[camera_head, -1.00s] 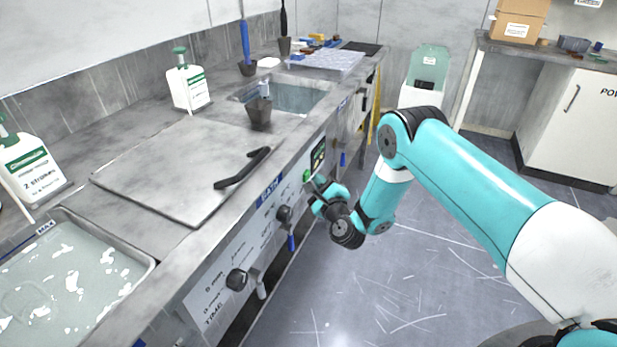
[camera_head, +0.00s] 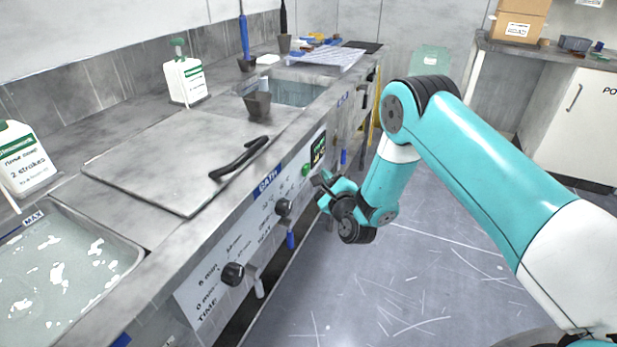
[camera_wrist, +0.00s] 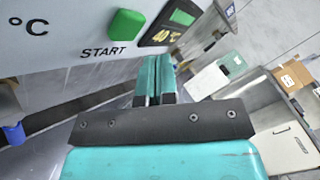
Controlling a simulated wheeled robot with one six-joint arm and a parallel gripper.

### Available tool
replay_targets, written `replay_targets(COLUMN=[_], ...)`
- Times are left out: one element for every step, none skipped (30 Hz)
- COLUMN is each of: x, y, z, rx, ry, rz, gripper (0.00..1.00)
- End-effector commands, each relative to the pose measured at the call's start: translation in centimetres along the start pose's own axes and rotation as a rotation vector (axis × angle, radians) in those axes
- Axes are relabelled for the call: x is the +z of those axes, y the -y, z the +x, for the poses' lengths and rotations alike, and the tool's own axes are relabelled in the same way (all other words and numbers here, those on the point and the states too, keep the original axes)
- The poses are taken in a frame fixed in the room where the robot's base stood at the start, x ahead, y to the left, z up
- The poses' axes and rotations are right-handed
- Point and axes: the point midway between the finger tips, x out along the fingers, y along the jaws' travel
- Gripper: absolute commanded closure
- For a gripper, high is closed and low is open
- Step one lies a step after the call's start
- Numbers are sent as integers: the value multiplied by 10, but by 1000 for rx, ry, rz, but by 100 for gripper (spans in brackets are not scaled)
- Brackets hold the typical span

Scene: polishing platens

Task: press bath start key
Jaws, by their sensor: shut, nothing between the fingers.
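The green start key (camera_head: 306,169) sits on the bath's white front panel (camera_head: 222,268). In the wrist view the green key (camera_wrist: 126,23) stands above the word START, left of a small display (camera_wrist: 172,22) that reads 40 °C. My gripper (camera_head: 318,180) is shut and empty, just in front of the panel, near the key. In the wrist view the shut fingers (camera_wrist: 155,72) point at the panel below and right of the key, and a gap shows between them and the key.
The lid's black handle (camera_head: 240,158) lies above on the counter. The floor (camera_head: 400,285) to the right is clear.

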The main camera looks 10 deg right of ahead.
Motion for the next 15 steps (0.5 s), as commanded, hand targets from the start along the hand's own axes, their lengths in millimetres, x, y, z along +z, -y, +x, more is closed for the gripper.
replay_targets(x=[-4,-4,-5,-6,-6,-7,-8,-8,-9,-10,-11,-12,-13,-14,-15], y=[-3,-2,-1,0,1,2,2,3,4,5,6,6,7,8,9], z=[-2,-3,-4,-5,-6,-7,-9,-10,-11,-12,-13,-15,-15,-16,-18], rx=[-1,-1,-1,-1,-2,-1,-1,-2,-1,-1,-2,-1,-1,-2,-1], ry=[1,1,2,1,2,2,2,2,2,2,3,2,2,3,2], rz=[-1,-1,-1,-1,-1,-1,-1,-1,-1,-1,-1,-1,-1,-1,-1], gripper=[100,100,100,100,100,100,100,100,100,100,100,100,100,100,100])
